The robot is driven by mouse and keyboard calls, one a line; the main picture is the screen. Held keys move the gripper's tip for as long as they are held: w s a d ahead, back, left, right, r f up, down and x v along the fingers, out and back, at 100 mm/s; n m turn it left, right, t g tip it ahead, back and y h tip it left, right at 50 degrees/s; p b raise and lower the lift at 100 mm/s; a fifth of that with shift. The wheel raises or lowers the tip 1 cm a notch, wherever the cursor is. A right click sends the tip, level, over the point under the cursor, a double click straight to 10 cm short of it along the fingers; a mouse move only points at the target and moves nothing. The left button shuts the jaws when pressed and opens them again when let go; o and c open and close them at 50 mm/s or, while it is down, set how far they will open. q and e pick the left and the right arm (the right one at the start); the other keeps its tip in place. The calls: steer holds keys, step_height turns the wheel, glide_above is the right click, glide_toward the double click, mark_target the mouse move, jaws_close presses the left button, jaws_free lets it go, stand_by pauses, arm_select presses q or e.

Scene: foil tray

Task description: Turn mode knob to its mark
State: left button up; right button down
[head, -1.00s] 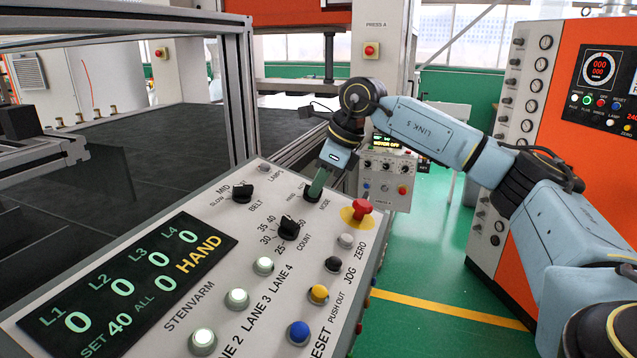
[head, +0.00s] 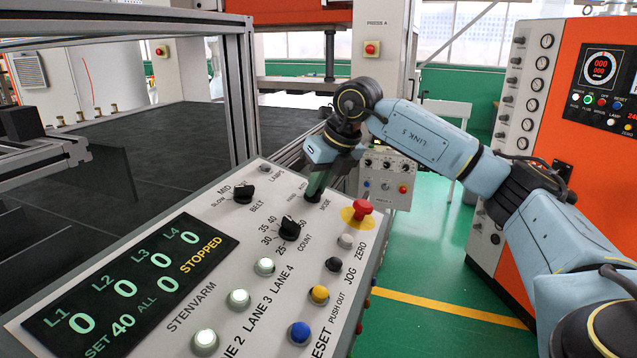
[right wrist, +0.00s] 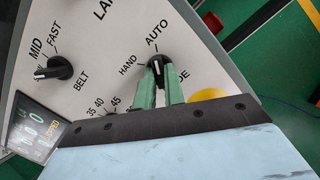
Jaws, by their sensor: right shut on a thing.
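The mode knob (right wrist: 156,66) is a black knob with a white pointer line on the pale sloping panel (right wrist: 105,65). In the right wrist view its pointer faces up, between the HAND and AUTO words and nearer AUTO. My right gripper (right wrist: 160,82) is shut on the knob, its green fingers one on each side. In the head view the gripper (head: 316,184) comes down on the knob (head: 312,196) from above and hides much of it. The display (head: 130,285) reads STOPPED in yellow. My left gripper is not in view.
The red emergency button (head: 362,207) on its yellow ring stands close to the right of the knob. The count knob (head: 289,229) and belt knob (head: 243,194) sit to the left. Lit lane buttons (head: 265,266) are lower. A metal frame post (head: 238,95) rises behind the panel.

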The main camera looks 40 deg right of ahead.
steer(key=shift+m, duration=0.3)
steer(key=c, duration=1.5)
jaws_free()
steer(key=v, duration=1.3)
steer(key=shift+s+r+b, duration=0.15)
steer(key=shift+r+b, duration=0.05)
steer(key=shift+b, duration=0.15)
